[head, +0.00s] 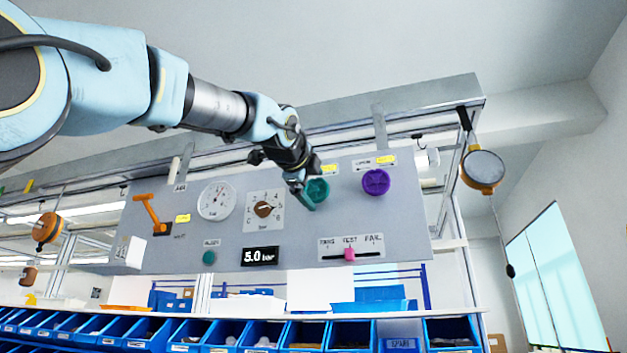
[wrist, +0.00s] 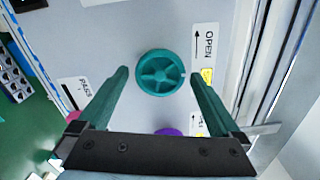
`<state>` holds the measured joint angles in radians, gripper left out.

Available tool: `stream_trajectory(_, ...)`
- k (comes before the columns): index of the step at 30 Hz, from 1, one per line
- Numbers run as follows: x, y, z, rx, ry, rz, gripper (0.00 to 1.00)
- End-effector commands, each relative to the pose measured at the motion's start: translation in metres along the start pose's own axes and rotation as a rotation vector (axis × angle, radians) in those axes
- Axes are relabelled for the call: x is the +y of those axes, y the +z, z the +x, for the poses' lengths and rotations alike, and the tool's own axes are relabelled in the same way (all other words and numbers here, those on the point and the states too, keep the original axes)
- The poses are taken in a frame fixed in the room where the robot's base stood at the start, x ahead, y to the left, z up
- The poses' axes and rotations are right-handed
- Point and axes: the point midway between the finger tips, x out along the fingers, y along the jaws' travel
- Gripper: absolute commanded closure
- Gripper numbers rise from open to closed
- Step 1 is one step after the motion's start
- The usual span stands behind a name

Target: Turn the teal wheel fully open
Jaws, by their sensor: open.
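The teal wheel (head: 318,190) is on the grey panel, left of a purple wheel (head: 376,182). In the wrist view the teal wheel (wrist: 160,73) shows whole, round with spokes, beside a label reading OPEN with an arrow (wrist: 205,55). My gripper (head: 305,197) is in front of the teal wheel's left part in the head view and hides some of it. In the wrist view my gripper's two teal fingers (wrist: 160,82) are spread wide, one to each side of the wheel, with gaps between them and its rim. Nothing is held. Whether the fingertips reach the wheel's depth I cannot tell.
The panel also bears an orange lever (head: 150,212), a white gauge (head: 216,200), a brown rotary knob (head: 264,209), a teal button (head: 209,257), a 5.0 bar display (head: 260,256) and a pink slider (head: 349,254). Blue bins (head: 265,334) stand below.

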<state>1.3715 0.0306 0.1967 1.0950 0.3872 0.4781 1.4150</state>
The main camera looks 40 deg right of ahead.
Motion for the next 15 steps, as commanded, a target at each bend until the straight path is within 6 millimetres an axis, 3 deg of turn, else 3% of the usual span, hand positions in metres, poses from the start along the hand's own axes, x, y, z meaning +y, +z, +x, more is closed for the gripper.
stream_trajectory(12, 0.0003, 0.0004, 0.0087, -0.001, -0.001, -0.001, 0.0)
stream_trajectory(15, 0.0003, 0.0004, 0.0086, -0.001, -0.001, -0.001, 0.11)
